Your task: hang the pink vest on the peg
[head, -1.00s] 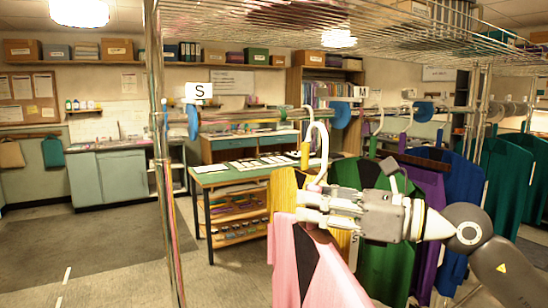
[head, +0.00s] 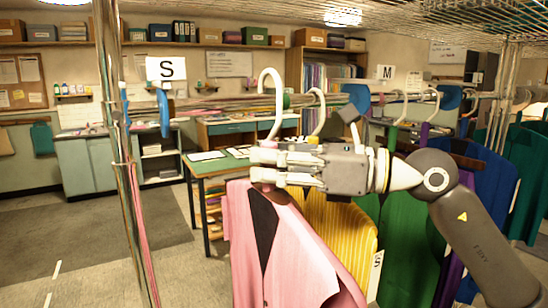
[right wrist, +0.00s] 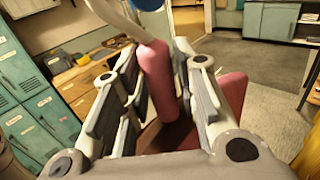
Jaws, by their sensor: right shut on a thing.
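The pink vest (head: 275,245) hangs from a hanger with a white hook (head: 270,90) in the head view. My right gripper (head: 258,165) is shut on the hanger's neck, just above the vest's shoulders. In the right wrist view, a pink part (right wrist: 157,85) is between the fingers and the white hook (right wrist: 117,18) rises above it. The hook overlaps the clothes rail in the picture; I cannot tell whether they touch. A wall strip (head: 30,121) at the far left has garments hanging from it; its pegs are too small to make out. My left gripper is not in view.
A yellow striped vest (head: 335,235), a green one (head: 408,250) and blue ones hang behind my arm. A chrome rack post (head: 118,150) stands left of the pink vest. A green-topped table (head: 215,165) is behind. The floor at left (head: 90,240) is clear.

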